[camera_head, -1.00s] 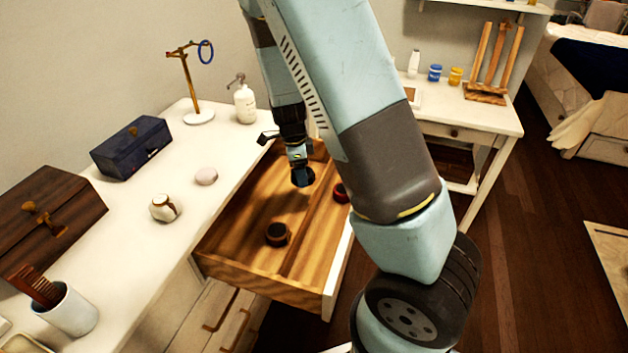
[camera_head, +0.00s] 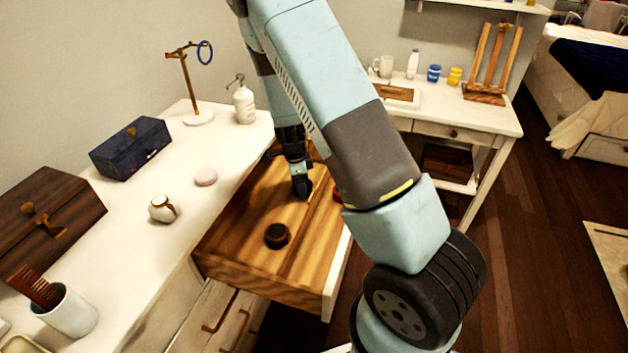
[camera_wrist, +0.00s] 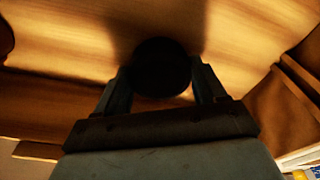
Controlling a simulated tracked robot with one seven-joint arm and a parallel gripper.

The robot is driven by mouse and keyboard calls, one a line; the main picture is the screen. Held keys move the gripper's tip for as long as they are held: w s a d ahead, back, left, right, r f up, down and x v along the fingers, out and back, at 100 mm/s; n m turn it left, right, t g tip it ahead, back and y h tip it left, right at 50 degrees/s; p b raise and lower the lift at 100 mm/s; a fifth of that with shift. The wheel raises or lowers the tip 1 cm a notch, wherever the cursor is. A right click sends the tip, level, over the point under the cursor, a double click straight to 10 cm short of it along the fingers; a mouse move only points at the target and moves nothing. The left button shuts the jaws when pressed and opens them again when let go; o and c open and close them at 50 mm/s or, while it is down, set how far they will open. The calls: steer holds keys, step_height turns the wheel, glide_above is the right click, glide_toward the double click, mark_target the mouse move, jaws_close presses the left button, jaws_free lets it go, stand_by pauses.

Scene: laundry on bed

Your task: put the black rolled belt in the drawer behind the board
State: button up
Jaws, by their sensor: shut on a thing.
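The black rolled belt shows as a dark round shape (camera_wrist: 162,68) between the fingertips in the wrist view. My gripper (camera_wrist: 161,84) is shut on it. In the head view my gripper (camera_head: 302,188) is inside the open wooden drawer (camera_head: 262,278), toward its far end and low over the floor. The dark belt is hard to tell from the fingers there. The board, a thin wooden divider (camera_head: 291,268), runs lengthwise inside the drawer; my arm partly hides it. I cannot tell whether the belt touches the drawer floor.
A dark brown roll (camera_head: 277,236) lies nearer the drawer front. A red roll (camera_head: 337,193) is partly hidden right of my gripper.

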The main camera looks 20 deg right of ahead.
steer(key=o, duration=1.1)
steer(key=shift+o, duration=0.2)
steer(key=s+a+r+n+t+y, duration=0.1)
steer(key=s+r+n, duration=0.2)
steer(key=r, duration=1)
steer(key=s+r+n+y, duration=0.1)
steer(key=s+r+n, duration=0.2)
steer(key=r, duration=0.9)
steer(key=s+d+r+n+t, duration=0.2)
steer(key=s+r+n, duration=0.5)
steer(key=s, duration=0.4)
steer(key=s+d+r+n+t, duration=0.2)
steer(key=s+d+r+n, duration=0.1)
steer(key=s+r+n, duration=0.4)
steer(key=s+r, duration=0.3)
steer(key=s, duration=0.1)
steer(key=shift+s+d+r+t+h, duration=0.15)
steer(key=shift+d+t+h, duration=0.15)
steer(key=shift+t, duration=0.1)
